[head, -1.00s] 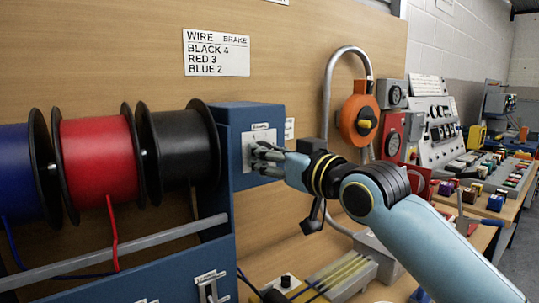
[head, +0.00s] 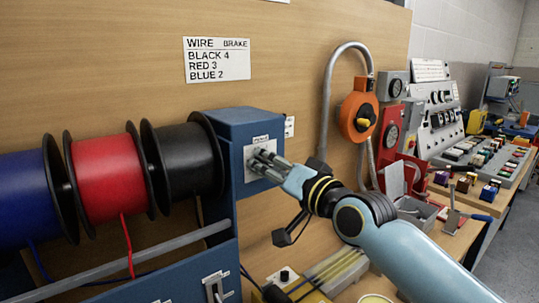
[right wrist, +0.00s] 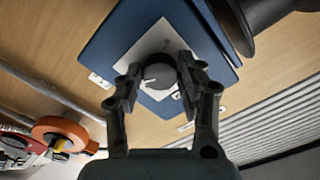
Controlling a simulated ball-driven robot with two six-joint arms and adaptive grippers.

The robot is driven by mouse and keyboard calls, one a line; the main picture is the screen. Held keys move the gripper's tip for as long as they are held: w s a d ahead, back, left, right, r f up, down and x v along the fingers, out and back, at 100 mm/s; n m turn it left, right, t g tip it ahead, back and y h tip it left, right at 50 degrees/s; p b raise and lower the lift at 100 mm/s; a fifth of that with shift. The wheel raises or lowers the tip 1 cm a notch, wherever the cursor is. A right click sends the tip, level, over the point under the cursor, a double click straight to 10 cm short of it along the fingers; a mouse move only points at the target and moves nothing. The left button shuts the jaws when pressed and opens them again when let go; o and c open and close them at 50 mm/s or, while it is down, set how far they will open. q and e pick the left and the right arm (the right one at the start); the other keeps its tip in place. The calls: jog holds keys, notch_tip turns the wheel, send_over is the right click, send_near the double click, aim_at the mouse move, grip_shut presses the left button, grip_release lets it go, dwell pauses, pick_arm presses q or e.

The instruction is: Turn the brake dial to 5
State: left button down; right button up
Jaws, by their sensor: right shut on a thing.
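The brake dial (right wrist: 158,76) is a dark round knob on a pale plate (right wrist: 152,48) on the blue housing (right wrist: 110,40) in the right wrist view. My right gripper (right wrist: 160,80) is shut on the dial, with a finger on each side of it. In the head view my right gripper (head: 262,162) reaches the plate on the blue housing (head: 238,130), and its fingers hide the dial. The number the dial points to cannot be read. My left gripper is not in view.
Black (head: 185,160), red (head: 108,178) and blue (head: 25,200) wire spools sit left of the housing. A sign (head: 217,60) reads black 4, red 3, blue 2. An orange round device (head: 352,115) hangs on a grey pipe right of my gripper.

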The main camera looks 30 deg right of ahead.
jog(key=shift+r+m+p, duration=0.1)
jog(key=shift+m+p, duration=0.4)
jog(key=shift+m, duration=0.3)
jog(key=o, duration=1.1)
jog(key=shift+o, duration=0.2)
jog(key=shift+s, duration=0.1)
jog(key=s+d, duration=0.1)
jog(key=s, duration=1)
jog(key=shift+s+d, duration=0.35)
